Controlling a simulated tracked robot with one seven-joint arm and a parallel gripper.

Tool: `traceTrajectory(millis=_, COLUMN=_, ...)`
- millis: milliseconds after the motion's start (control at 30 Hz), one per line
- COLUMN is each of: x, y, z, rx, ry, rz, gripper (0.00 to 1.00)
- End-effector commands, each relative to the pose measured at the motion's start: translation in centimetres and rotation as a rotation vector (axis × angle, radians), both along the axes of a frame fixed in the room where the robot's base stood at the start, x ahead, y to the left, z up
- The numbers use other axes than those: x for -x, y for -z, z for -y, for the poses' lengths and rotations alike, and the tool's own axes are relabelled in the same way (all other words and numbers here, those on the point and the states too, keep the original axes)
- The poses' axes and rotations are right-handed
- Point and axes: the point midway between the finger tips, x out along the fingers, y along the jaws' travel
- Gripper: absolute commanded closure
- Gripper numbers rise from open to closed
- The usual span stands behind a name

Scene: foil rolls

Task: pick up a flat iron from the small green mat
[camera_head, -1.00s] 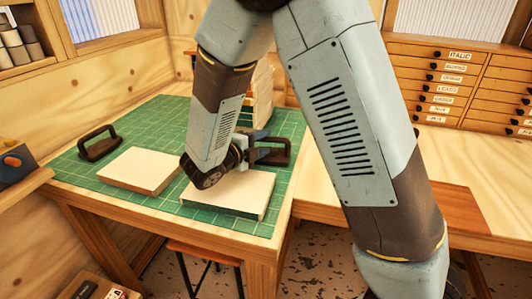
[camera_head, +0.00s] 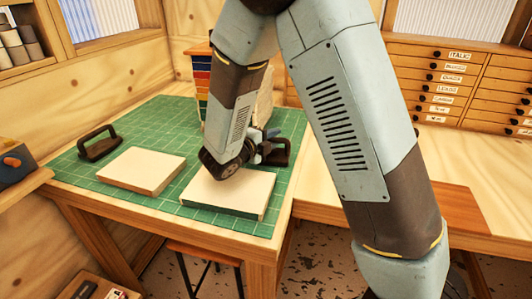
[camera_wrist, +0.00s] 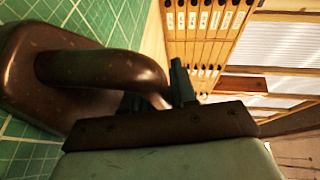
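A dark flat iron (camera_head: 281,151) with a loop handle stands on the green mat (camera_head: 85,170) at the right, partly hidden by my gripper. My gripper (camera_head: 264,137) is low beside its handle, behind the right pale board. In the wrist view the iron (camera_wrist: 24,68) fills the left side, and its handle reaches toward my fingers (camera_wrist: 158,98). The fingers stand apart, with the handle's end showing between them; I cannot tell whether they touch it. The iron appears to rest on the mat. Another dark flat iron (camera_head: 99,143) stands at the mat's far left.
Two pale boards lie on the mat, one at the left (camera_head: 141,170) and one in front of my gripper (camera_head: 235,192). A stack of coloured items (camera_head: 203,75) stands behind my arm. A cabinet of labelled drawers (camera_head: 450,75) is at the back right. The mat's front left is clear.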

Motion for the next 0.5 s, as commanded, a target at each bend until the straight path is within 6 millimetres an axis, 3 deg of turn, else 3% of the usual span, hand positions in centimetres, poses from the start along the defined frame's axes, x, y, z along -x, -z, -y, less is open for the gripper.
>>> traceTrajectory(millis=267, x=0.03, y=0.04, z=-0.02, rx=0.0, ry=0.0, rz=-0.001, gripper=1.0)
traceTrajectory(millis=500, x=0.06, y=0.09, z=-0.03, rx=0.0, ry=0.0, rz=-0.003, gripper=1.0)
